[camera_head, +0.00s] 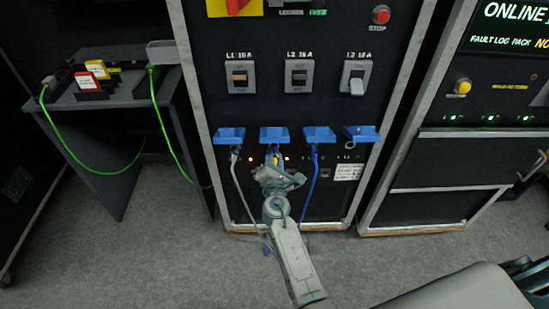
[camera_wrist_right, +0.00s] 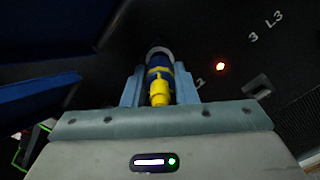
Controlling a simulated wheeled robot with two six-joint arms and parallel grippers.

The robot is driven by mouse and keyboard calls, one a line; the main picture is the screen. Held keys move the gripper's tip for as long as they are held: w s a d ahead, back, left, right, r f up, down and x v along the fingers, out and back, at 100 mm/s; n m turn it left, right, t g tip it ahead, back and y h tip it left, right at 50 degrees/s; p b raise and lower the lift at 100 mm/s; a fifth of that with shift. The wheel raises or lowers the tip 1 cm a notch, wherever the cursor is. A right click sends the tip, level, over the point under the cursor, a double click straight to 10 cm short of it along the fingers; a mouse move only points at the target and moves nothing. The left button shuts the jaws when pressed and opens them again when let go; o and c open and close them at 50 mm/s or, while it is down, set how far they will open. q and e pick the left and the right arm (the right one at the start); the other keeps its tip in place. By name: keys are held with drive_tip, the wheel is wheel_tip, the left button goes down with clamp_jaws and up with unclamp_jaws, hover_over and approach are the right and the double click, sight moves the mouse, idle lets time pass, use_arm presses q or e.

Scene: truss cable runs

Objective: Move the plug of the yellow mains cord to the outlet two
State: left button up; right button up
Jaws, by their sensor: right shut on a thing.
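The yellow plug (camera_wrist_right: 158,92), with a blue band and a pale ring at its front end, sits between the fingers of my right gripper (camera_wrist_right: 160,88) in the wrist view. In the head view my right gripper (camera_head: 277,172) is at the panel, just below the second blue cover (camera_head: 273,134) from the left. The plug points at the panel beside the printed "2". Outlet two itself is hidden behind the plug and cover, and I cannot tell whether the plug is seated in it. My left gripper is not in view.
A grey cord (camera_head: 236,174) hangs from the first outlet and a blue cord (camera_head: 313,180) from the third, on either side of my right gripper. The fourth blue cover (camera_head: 362,133) has no cord under it. A side table (camera_head: 125,104) with green cords stands left.

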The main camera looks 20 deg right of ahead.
idle(0.6)
drive_tip(key=shift+w+d, duration=0.1)
drive_tip(key=shift+w, duration=0.3)
drive_tip(key=shift+b, duration=0.35)
idle(0.4)
drive_tip(key=shift+w+d, duration=0.1)
drive_tip(key=shift+w, duration=0.3)
idle(0.8)
drive_tip(key=shift+m+b, duration=0.7)
drive_tip(key=shift+b, duration=0.05)
drive_tip(key=shift+r+m, duration=0.15)
drive_tip(key=shift+m, duration=0.55)
drive_tip(key=shift+b, duration=0.3)
